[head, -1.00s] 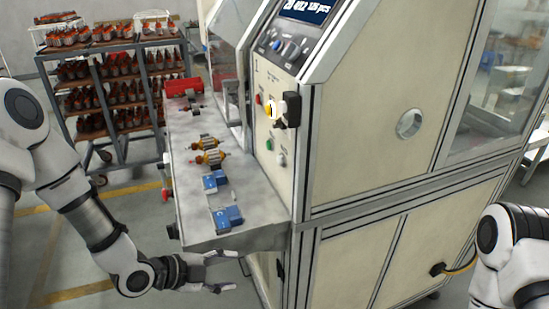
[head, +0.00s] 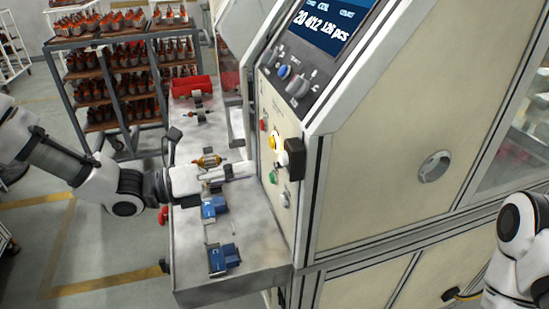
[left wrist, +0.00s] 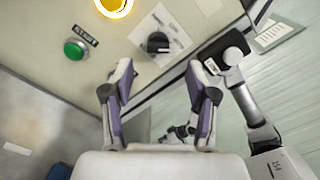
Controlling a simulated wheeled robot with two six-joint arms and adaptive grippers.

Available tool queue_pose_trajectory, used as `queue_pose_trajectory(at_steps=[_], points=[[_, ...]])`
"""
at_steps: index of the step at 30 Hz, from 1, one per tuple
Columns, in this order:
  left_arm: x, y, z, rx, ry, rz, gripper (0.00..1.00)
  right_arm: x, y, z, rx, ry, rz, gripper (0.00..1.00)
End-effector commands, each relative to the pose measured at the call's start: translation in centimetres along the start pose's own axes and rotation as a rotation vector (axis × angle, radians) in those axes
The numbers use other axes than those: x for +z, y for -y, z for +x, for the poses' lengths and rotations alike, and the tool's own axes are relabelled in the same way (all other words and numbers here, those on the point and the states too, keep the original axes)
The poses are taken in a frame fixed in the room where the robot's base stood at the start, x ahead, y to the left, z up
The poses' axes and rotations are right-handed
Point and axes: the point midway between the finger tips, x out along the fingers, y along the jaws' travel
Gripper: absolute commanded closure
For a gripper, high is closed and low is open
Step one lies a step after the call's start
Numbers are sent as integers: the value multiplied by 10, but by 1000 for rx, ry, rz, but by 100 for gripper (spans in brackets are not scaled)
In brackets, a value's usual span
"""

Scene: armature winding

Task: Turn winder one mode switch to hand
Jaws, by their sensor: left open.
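The mode switch is a black knob (left wrist: 158,42) on a pale label plate in the left wrist view. My left gripper (head: 252,172) is in front of the control panel, left of the switch. In the left wrist view its two fingers (left wrist: 159,80) are open and empty, with the knob beyond the gap, apart from both. My right arm shows at the right of the head view. A small dark part in the left wrist view may be its gripper (left wrist: 180,132).
A green START button (left wrist: 76,49) and a yellow-ringed button (left wrist: 114,5) are close to the switch. A black box-shaped part (head: 293,158) sticks out from the panel. Armatures and blue fixtures (head: 222,258) stand on the bench below my left arm.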

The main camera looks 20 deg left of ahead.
Motion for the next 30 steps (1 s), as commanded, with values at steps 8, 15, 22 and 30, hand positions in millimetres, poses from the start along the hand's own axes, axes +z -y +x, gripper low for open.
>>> queue_pose_trajectory(at_steps=[8,15,22,30], points=[[0,1,43,4,-7,1,42,-1,0,-14,0,-2,0,60],[0,0,61,1,-1,-1,42,-1,0,-19,0,-2,0,60],[-1,-1,62,1,0,-1,46,-1,0,-18,0,-1,0,60],[-1,-1,61,2,0,-1,100,-1,0,-18,0,-2,0,60]])
